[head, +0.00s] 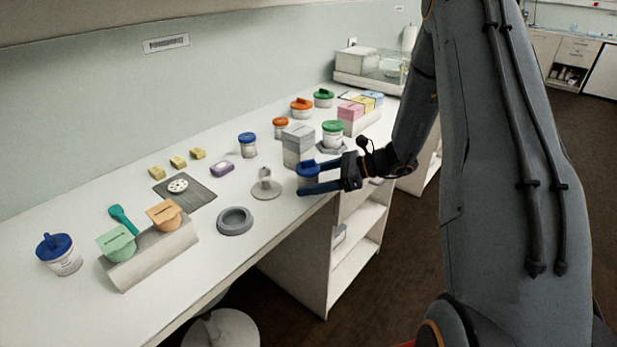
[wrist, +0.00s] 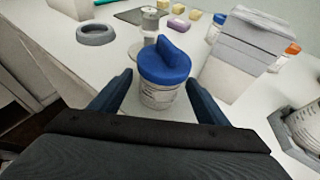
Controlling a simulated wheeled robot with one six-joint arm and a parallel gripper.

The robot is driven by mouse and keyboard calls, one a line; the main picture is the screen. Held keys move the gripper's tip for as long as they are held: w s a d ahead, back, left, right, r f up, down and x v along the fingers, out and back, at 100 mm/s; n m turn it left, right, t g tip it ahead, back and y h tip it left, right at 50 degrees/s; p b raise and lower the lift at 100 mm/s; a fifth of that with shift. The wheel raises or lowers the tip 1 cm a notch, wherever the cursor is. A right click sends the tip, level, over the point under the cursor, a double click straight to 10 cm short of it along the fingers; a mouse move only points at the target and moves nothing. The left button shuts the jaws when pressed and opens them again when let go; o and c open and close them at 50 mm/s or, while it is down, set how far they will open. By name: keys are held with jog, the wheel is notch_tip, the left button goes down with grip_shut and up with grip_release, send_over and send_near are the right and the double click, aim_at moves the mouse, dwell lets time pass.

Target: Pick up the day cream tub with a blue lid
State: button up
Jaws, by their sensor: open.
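A white tub with a blue lid (wrist: 165,62) stands upright near the counter's front edge. In the wrist view it is between the two dark blue fingers of my gripper (wrist: 159,79), with gaps visible on both sides. In the head view this tub (head: 307,170) is partly covered by the fingers of my gripper (head: 318,177). My gripper is open. Two more white tubs with blue lids show in the head view, one farther back (head: 247,145) and one at the far left (head: 59,255). The label words are too small to read.
A grey box stack (head: 298,146) stands close behind the tub. A pale grey stand (head: 266,185) and a grey ring (head: 235,221) are to its left. A green-lidded tub (head: 332,134) stands beyond. The counter's front edge is close by.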

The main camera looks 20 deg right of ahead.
jog(key=shift+w+a+f, duration=0.15)
jog(key=shift+a+f, duration=0.1)
jog(key=shift+a, duration=0.15)
jog(key=c, duration=1.5)
jog(key=shift+r+b, duration=1.25)
jog(key=shift+r, duration=3.8)
